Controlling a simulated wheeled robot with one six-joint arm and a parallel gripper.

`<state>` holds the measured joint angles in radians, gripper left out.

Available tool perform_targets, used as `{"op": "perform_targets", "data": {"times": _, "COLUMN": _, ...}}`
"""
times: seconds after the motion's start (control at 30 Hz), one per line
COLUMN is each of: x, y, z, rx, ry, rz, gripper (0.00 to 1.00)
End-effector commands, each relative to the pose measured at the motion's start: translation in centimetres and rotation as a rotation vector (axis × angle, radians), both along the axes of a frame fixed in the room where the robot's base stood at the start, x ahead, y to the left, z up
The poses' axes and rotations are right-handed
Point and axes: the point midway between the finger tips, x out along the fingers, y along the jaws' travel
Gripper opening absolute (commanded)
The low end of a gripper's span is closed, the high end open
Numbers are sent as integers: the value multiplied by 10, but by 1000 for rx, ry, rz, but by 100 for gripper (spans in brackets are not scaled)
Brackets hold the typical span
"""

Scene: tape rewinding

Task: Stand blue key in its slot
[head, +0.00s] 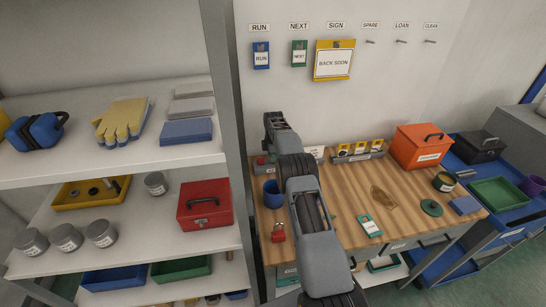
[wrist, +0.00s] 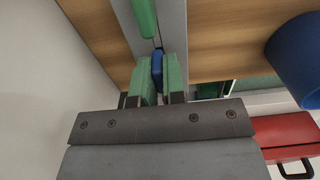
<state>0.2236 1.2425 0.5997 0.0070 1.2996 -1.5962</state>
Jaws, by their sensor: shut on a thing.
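In the wrist view the two green-padded fingers of my gripper (wrist: 159,80) are shut on a narrow blue piece, the blue key (wrist: 157,66). Its far end lies over a grey strip-like holder (wrist: 176,22). A green rounded piece (wrist: 144,16) stands at that holder, just beyond the key. I cannot tell whether the key touches the holder or is in a slot; the slot itself is not clearly visible. In the head view my arm reaches to the back left of the wooden bench (head: 340,200), and it hides the fingers and the key.
A blue cup (head: 273,194) stands close by; it also shows in the wrist view (wrist: 298,60). A small red item (head: 278,232) is at the bench's front left. An orange box (head: 420,146) stands at the back right. A shelf post (head: 228,100) borders the left side.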

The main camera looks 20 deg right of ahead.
Motion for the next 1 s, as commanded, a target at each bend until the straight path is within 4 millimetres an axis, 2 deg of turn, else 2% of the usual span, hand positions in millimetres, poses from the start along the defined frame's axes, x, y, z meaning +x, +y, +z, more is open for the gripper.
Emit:
{"op": "perform_targets", "data": {"times": 0.83, "x": 0, "y": 0, "z": -6, "rx": 0, "ry": 0, "rz": 0, "gripper": 0}}
{"op": "perform_targets", "data": {"times": 0.87, "x": 0, "y": 0, "z": -6, "rx": 0, "ry": 0, "rz": 0, "gripper": 13}}
{"op": "perform_targets", "data": {"times": 1.0, "x": 0, "y": 0, "z": -6, "rx": 0, "ry": 0, "rz": 0, "gripper": 26}}
